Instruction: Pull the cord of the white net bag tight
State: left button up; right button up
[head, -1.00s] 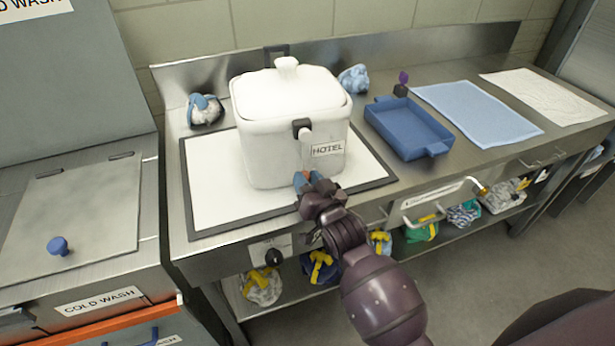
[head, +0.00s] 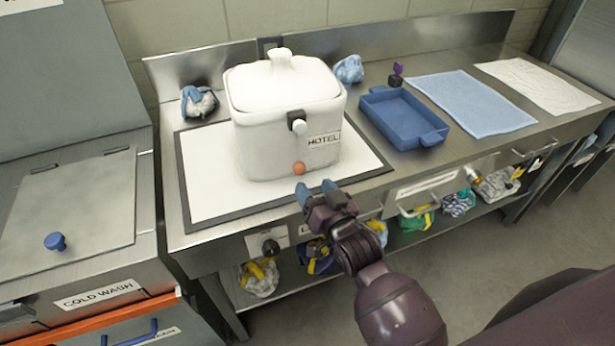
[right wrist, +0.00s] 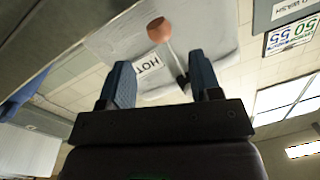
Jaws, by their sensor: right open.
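The white bag (head: 265,130) marked HOTEL stands upright on the framed white mat (head: 205,195), a knob-like gathered tuft on its top. A black cord lock (head: 297,122) with a pale button sits on its front. An orange-brown bead (head: 300,168) hangs low on the front below the lock. The right wrist view shows the bead (right wrist: 158,29) on a pale cord (right wrist: 174,62). My right gripper (head: 316,187) is open and empty, just in front of and below the bead, apart from it. Its two blue fingers also show in the right wrist view (right wrist: 163,85). My left gripper is not in view.
A blue tray (head: 402,122), a light blue cloth (head: 470,103) and a white cloth (head: 540,87) lie to the right. Small bundles (head: 198,102) (head: 349,69) stand behind the bag. Several colourful bags lie on the lower shelf under the counter.

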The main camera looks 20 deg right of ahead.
jog(key=shift+s+d, duration=0.15)
jog(key=shift+s, duration=1)
jog(key=shift+s+d, duration=0.1)
jog(key=shift+s, duration=1.05)
jog(key=s+d+f+n+g+h, duration=0.1)
jog(key=s+d+f+g, duration=0.2)
jog(key=s+f, duration=0.5)
jog(key=s+d+f+n+g+h, duration=0.1)
jog(key=s+d+f+n+g, duration=0.1)
jog(key=s+d+f, duration=0.4)
notch_tip(320, 180, down, 3)
jog(key=s+g, duration=0.1)
jog(key=s, duration=0.1)
jog(key=shift+s+g, duration=0.35)
jog(key=shift+g, duration=0.05)
jog(key=shift+c, duration=0.5)
